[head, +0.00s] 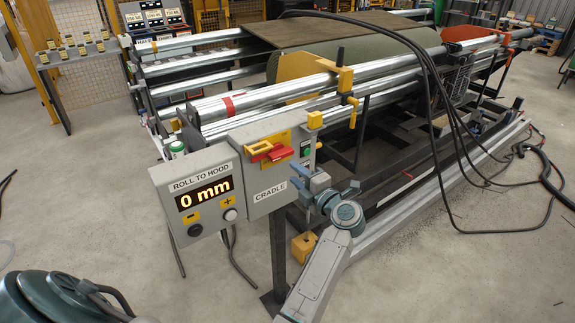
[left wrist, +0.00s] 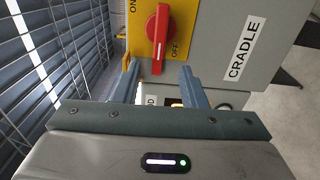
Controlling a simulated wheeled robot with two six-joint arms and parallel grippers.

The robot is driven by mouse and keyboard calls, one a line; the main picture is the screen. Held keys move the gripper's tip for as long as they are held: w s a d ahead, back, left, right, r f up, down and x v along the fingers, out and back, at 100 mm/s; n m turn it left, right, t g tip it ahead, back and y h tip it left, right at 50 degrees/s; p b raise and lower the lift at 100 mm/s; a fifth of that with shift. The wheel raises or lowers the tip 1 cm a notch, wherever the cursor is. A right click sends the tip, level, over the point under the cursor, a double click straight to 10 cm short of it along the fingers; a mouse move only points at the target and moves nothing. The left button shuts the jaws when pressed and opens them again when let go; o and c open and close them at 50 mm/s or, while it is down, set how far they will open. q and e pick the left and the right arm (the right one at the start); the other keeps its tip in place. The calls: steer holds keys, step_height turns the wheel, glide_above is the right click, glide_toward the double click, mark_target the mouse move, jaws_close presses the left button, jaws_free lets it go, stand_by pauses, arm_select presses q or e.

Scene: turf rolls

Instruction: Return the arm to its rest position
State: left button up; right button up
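My left gripper (head: 304,178) is at the right side of the grey CRADLE control box (head: 262,204), in front of its face. In the left wrist view, its two blue-grey fingers (left wrist: 160,82) stand apart with nothing gripped between them. A red rotary handle (head: 270,152) on a yellow plate lies up and to the left of the gripper in the head view. In the left wrist view, the red handle (left wrist: 158,38) is beyond the fingertips, its lower end near the OFF mark. My left arm reaches up from the bottom edge. My right gripper is out of view.
The ROLL TO HOOD display (head: 205,193) reads 0 mm beside the CRADLE box. A post (head: 278,250) holds the boxes up. Behind stands the roller machine (head: 225,104) with a green roll (head: 352,50). Black cables hang at right. Concrete floor is open at lower right.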

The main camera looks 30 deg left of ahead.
arm_select(q)
steer(key=shift+v, duration=0.85)
